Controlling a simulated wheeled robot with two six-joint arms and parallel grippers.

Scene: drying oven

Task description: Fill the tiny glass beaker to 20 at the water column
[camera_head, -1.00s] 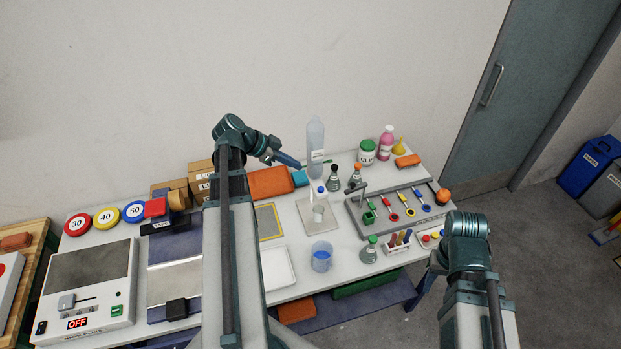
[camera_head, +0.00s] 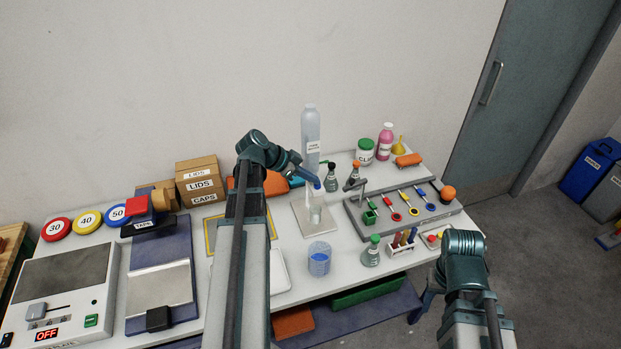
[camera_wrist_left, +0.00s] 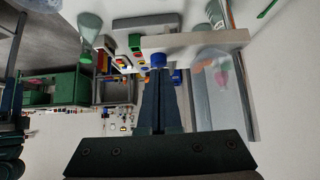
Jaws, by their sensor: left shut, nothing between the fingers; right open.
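The water column (camera_head: 311,150) is a tall clear bottle with a label at the back of the table. My left gripper (camera_head: 314,182) is shut and empty beside the blue knob. In the left wrist view its closed fingertips (camera_wrist_left: 160,82) point at the blue knob (camera_wrist_left: 158,60); I cannot tell whether they touch. The beaker's marks and water level are too small to read. My right gripper is not in view; only its arm shows at the right.
Boxes (camera_head: 198,184) and a white tray (camera_head: 282,276) are to the left.

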